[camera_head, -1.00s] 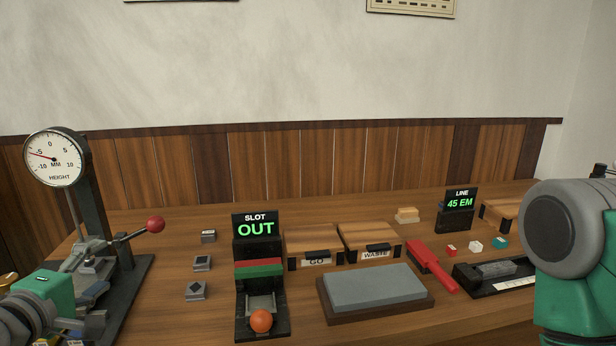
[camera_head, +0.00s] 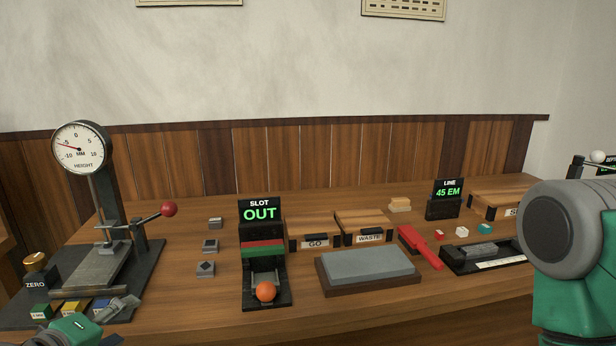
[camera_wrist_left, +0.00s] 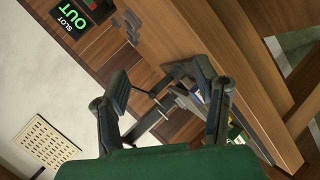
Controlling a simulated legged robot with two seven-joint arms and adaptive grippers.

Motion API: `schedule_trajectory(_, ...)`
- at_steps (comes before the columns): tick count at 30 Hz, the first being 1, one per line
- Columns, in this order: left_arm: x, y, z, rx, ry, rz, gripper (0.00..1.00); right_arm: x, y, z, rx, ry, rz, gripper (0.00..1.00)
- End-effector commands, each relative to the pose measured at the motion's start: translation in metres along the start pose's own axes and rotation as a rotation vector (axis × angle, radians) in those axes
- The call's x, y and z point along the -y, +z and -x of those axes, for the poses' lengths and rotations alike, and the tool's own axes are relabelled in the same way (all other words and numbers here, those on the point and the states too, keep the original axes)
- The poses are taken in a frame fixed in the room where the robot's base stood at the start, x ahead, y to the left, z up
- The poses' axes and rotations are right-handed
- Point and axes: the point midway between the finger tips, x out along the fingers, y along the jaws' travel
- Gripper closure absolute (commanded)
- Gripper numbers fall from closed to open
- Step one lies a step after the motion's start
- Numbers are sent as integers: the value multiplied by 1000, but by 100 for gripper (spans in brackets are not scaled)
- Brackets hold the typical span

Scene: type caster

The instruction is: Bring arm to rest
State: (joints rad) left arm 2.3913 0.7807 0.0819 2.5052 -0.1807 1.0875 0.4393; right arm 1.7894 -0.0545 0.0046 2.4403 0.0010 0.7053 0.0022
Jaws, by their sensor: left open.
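My left gripper (camera_head: 122,308) is at the lower left of the head view, low by the front of the height gauge stand (camera_head: 110,262). Its green body is partly cut off by the bottom edge. In the left wrist view its two dark fingers (camera_wrist_left: 165,98) are spread apart with nothing held between them. Part of the bench and gauge stand shows beyond them. A green and grey part of my right arm fills the right edge of the head view; its gripper is out of view.
The gauge's red-knobbed lever (camera_head: 169,209) sticks out to the right. Several small metal pieces (camera_head: 210,246) lie beside the slot unit (camera_head: 262,270), which reads OUT. A grey stone (camera_head: 368,265) and red-handled tool (camera_head: 420,247) lie right. Coloured blocks (camera_head: 40,311) sit near the gripper.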

Motion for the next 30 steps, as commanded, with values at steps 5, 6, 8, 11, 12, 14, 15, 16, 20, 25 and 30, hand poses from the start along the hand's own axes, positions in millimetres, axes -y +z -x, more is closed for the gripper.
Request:
schedule_trajectory(5, 53, 45, -4, 138, -158, -215, 44, 0, 0, 0, 1, 0, 0, 60)
schedule_trajectory(6, 70, 58, -3, 182, -202, -275, 44, 0, 0, 0, 1, 0, 0, 60)
schedule_trajectory(8, 98, 80, 1, 263, -273, -382, 44, 0, 0, 0, 1, 0, 0, 60)
schedule_trajectory(11, 152, 120, 19, 429, -400, -580, 44, 0, 0, 0, 1, 0, 0, 60)
schedule_trajectory(12, 172, 134, 28, 497, -445, -656, 44, 0, 0, 0, 1, 0, 0, 60)
schedule_trajectory(14, 200, 152, 43, 595, -499, -760, 44, 0, 0, 0, 1, 0, 0, 60)
schedule_trajectory(15, 216, 162, 54, 656, -530, -821, 44, 0, 0, 0, 1, 0, 0, 60)
schedule_trajectory(16, 226, 169, 61, 697, -549, -861, 44, 0, 0, 0, 1, 0, 0, 60)
schedule_trajectory(20, 259, 188, 87, 834, -605, -987, 44, 0, 0, 0, 1, 0, 0, 60)
schedule_trajectory(25, 272, 196, 100, 902, -627, -1046, 44, 0, 0, 0, 1, 0, 0, 60)
schedule_trajectory(30, 273, 196, 100, 903, -626, -1046, 44, 0, 0, 0, 1, 0, 0, 60)
